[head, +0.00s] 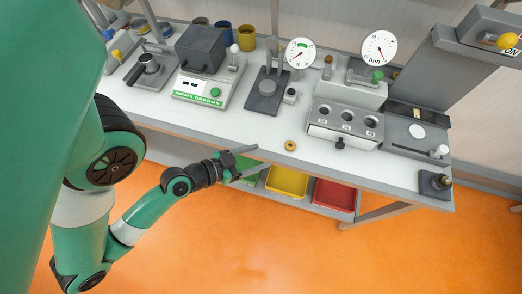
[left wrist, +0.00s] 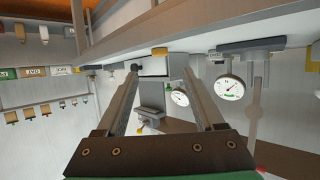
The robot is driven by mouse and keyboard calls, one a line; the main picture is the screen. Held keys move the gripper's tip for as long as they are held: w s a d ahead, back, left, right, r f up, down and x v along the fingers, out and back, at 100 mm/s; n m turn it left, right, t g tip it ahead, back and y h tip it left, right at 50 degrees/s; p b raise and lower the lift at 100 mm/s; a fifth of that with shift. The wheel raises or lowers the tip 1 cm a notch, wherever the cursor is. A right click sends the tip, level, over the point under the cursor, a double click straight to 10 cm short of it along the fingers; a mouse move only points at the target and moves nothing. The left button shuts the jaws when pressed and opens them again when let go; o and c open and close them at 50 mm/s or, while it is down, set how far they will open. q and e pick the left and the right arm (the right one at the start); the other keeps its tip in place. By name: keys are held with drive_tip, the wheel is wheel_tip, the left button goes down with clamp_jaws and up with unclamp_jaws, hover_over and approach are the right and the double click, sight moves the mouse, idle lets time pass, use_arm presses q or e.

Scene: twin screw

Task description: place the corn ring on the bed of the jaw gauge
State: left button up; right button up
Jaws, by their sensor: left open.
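The corn ring (head: 290,146), a small golden-yellow ring, lies flat near the front edge of the bench. A yellow piece (left wrist: 160,51) between my fingers in the upside-down left wrist view is probably this ring. My left gripper (head: 262,157) is open and empty at the bench's front edge, left of the ring and apart from it. Two dial gauges stand behind: one dial (head: 300,52) by a post with a round grey bed (head: 267,87), one dial (head: 379,47) marked mm above a grey box. I cannot tell which is the jaw gauge. My right gripper is not in view.
A grey block with three round bores (head: 345,122) stands right of the ring. A scale-like device (head: 208,92) and a dark-handled tool (head: 148,68) stand left. Green, yellow (head: 287,181) and red (head: 334,196) bins sit under the bench. The bench around the ring is clear.

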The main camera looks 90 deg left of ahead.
use_arm(q)
drive_tip(key=shift+s+d+r, duration=0.1)
drive_tip(key=shift+s+r, duration=0.05)
idle(0.3)
drive_tip(key=w+r+m+t+h, duration=0.3)
drive_tip(key=w+r+m+t, duration=0.35)
drive_tip(key=w+r, duration=1.4)
drive_tip(key=d+r+t+h, duration=0.1)
drive_tip(key=d+r+t, duration=0.2)
drive_tip(key=r, duration=0.8)
drive_tip(key=d+r+t+h, duration=0.2)
drive_tip(key=d+r, duration=0.3)
drive_tip(key=r, duration=0.6)
drive_tip(key=d+r+t+h, duration=0.1)
drive_tip(key=d+r+t, duration=0.3)
drive_tip(key=r, duration=0.8)
drive_tip(key=shift+s+d+h, duration=0.35)
drive_tip(key=shift+h, duration=0.05)
drive_tip(key=shift+o, duration=0.6)
drive_tip(key=shift+r+n, duration=0.1)
drive_tip(key=shift+n, duration=0.15)
